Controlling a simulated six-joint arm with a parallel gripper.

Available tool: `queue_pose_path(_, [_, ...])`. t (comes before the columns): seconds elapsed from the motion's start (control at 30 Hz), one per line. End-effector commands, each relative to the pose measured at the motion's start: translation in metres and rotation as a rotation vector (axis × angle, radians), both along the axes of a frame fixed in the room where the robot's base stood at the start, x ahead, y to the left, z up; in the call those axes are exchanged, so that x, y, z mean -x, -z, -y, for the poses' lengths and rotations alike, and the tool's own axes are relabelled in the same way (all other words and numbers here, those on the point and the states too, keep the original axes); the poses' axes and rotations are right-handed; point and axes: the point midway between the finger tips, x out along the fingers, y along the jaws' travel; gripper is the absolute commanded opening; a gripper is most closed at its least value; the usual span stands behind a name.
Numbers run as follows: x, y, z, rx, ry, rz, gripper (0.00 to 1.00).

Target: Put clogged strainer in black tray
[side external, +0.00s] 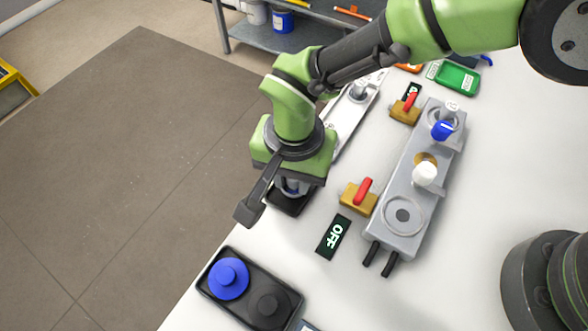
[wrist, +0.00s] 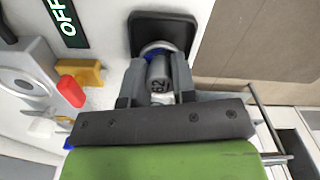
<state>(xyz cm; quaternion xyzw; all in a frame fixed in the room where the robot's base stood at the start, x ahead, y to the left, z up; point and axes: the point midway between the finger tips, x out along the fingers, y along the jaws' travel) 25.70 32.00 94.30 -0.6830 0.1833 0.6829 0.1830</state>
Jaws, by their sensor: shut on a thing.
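My gripper (side external: 292,187) points down over a small black tray (side external: 287,206) at the table's left edge. In the wrist view, my gripper (wrist: 157,82) is shut on a grey cylindrical strainer (wrist: 158,68) with dark lettering, a pale metal rim and a bit of blue at its far end. The black tray (wrist: 181,20) shows behind the strainer, which overlaps it. I cannot tell whether the strainer touches the tray floor or hangs just above it. In the side view the gripper mostly hides the strainer. Any clogging is not visible.
A grey manifold (side external: 403,214) with a blue-topped part, a white knob and red-handled valves stands to the right. An OFF sign (side external: 333,237) lies between. A larger black tray (side external: 240,313) with blue and black round parts is at the front. A white tray (side external: 352,118) lies behind my gripper.

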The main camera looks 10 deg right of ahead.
Motion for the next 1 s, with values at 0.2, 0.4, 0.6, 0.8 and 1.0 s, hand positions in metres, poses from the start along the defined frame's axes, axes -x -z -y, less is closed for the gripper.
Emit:
queue_pose_path(0.2, [0.0000, 0.0027, 0.0000, 0.000, 0.000, 0.000, 0.01])
queue_pose_path(0.4, [-0.0001, 0.0025, -0.0001, 0.000, 0.000, 0.000, 0.01])
queue_pose_path(0.6, [-0.0001, 0.0028, -0.0001, 0.000, 0.000, 0.000, 0.01])
queue_pose_path(0.8, [-0.0001, 0.0058, -0.0001, 0.000, 0.000, 0.000, 0.01])
queue_pose_path(1.0, [-0.0002, 0.0068, -0.0003, -0.001, 0.000, 0.001, 0.01])
